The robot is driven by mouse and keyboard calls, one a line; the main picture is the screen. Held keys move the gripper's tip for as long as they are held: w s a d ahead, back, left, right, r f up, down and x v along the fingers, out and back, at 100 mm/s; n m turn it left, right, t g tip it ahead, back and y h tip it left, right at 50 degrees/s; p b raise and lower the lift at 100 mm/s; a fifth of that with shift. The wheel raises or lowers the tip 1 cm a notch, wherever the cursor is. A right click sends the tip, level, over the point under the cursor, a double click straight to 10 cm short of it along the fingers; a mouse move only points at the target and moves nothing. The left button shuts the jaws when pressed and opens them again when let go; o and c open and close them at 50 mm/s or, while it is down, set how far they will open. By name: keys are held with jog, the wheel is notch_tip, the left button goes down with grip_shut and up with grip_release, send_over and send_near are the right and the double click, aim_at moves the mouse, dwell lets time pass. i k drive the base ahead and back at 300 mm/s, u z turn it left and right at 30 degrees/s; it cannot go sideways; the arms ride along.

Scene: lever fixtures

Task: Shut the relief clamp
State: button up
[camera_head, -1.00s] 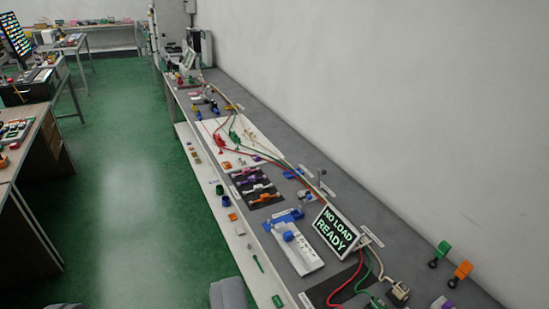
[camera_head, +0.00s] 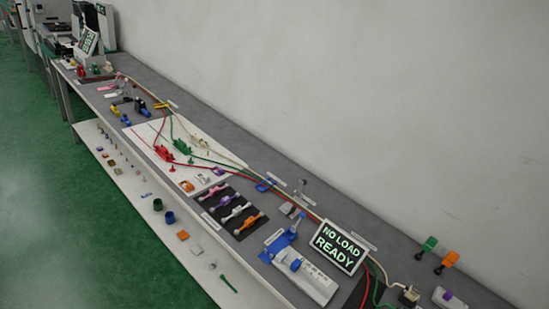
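No thing in view is readably labelled as the relief clamp, so I cannot tell which fixture it is. Candidates stand on the long grey bench (camera_head: 222,143). A white fixture with blue parts (camera_head: 308,278) lies near the front, a blue upright piece (camera_head: 291,230) at its far end. Behind it, a dark panel (camera_head: 228,228) carries several coloured levers, among them an orange one (camera_head: 250,225). Small fixtures with a metal upright (camera_head: 299,188) stand near the wall side. Lever positions are too small to tell. My gripper is not in view.
A "NO LOAD READY" sign (camera_head: 339,246) stands on the bench at lower right. Red and green cables run along the bench. Green (camera_head: 428,245) and orange (camera_head: 448,260) handles stand near the wall. A lower shelf (camera_head: 147,196) holds small parts. Green floor (camera_head: 60,220) at left is clear.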

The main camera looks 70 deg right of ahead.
aim_at(300, 184)
jog(key=z, duration=0.35)
jog(key=i, duration=1.2)
jog(key=z, duration=1.1)
jog(key=i, duration=0.45)
jog(key=z, duration=0.25)
